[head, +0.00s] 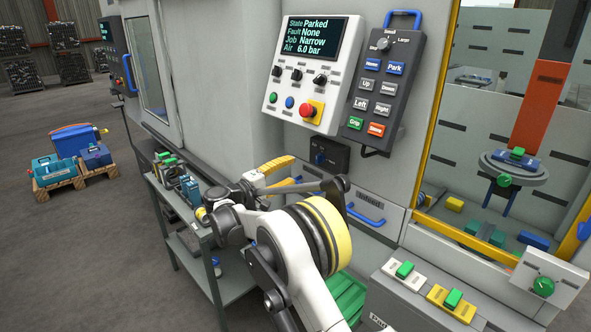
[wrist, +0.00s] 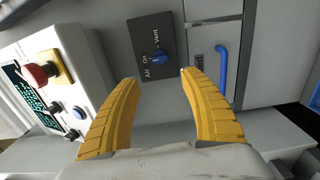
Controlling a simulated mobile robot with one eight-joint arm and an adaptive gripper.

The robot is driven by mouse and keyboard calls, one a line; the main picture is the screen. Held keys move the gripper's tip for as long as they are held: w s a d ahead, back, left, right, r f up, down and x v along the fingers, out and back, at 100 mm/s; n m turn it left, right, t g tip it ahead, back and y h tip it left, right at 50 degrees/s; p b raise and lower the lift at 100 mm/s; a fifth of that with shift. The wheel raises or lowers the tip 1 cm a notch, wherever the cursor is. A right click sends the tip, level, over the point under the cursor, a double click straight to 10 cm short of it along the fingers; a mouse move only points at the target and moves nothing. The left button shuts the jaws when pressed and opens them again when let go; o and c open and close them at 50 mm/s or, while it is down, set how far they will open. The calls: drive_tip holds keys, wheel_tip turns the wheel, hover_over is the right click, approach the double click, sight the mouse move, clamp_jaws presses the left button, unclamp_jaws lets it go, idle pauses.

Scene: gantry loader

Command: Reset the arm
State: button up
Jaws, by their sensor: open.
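My gripper (head: 297,170) is open and empty, its two yellow fingers pointing at the machine front. In the wrist view the gripper (wrist: 159,76) faces a dark air plate (wrist: 147,34) with a blue knob (wrist: 158,57), marked On and Vent. The knob appears between and beyond the fingertips; contact does not show. In the head view the air plate (head: 333,152) is partly behind my gripper. The control panel (head: 277,82) above reads State Parked, Fault None, Job Narrow, Air 6.0 bar. A grey pendant (head: 406,74) with a blue handle hangs beside it.
A red stop button (head: 308,110) juts from the panel. A blue drawer handle (head: 366,215) sits right of my gripper. A grey cart (head: 181,217) with parts stands left. A green crate (head: 347,297) is low behind my arm. A yellow-framed opening shows the gantry (head: 540,95) at right.

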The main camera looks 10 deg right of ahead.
drive_tip(key=s+d+r+m+g+y, duration=0.1)
drive_tip(key=s+d+r+g+y, duration=0.2)
drive_tip(key=s+d, duration=0.5)
drive_tip(key=s+d+r+m+g+y, duration=0.1)
drive_tip(key=s+d+r+y, duration=0.3)
drive_tip(key=s, duration=0.5)
drive_tip(key=s+a+f+m+y, duration=0.1)
drive_tip(key=s+f+m+y, duration=0.1)
drive_tip(key=s, duration=1.3)
drive_tip(key=s+f+m+y, duration=0.3)
drive_tip(key=s+f+y, duration=0.2)
drive_tip(key=s, duration=1)
drive_tip(key=shift+s+a+f+t+y, duration=0.3)
drive_tip(key=shift+a+f, duration=0.1)
drive_tip(key=shift+f, duration=0.25)
